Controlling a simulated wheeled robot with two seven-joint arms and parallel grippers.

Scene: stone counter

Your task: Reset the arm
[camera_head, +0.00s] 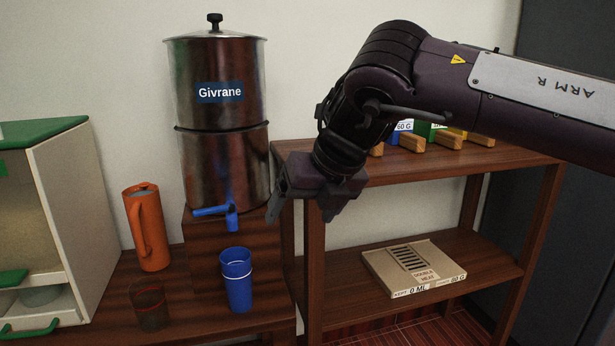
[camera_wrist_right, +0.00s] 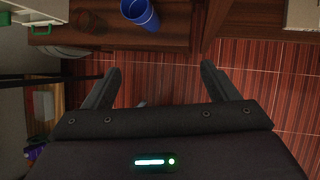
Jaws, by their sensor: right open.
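My right arm (camera_head: 435,75) comes in from the right in the head view, bent at the wrist. Its right gripper (camera_head: 302,210) points downward near the left end of the wooden shelf, to the right of the dispenser's blue tap. In the right wrist view the right gripper (camera_wrist_right: 160,85) has its two fingers wide apart with nothing between them. Below it are the striped floor and the edge of the wooden stand. My left gripper is in neither view.
A metal dispenser (camera_head: 220,150) marked Givrane stands on a wooden stand, with a blue cup (camera_head: 236,280) below its tap. An orange jug (camera_head: 147,228), a dark translucent cup (camera_head: 150,306) and a white-green box (camera_head: 75,220) stand left. A flat carton (camera_head: 413,268) lies on the lower shelf.

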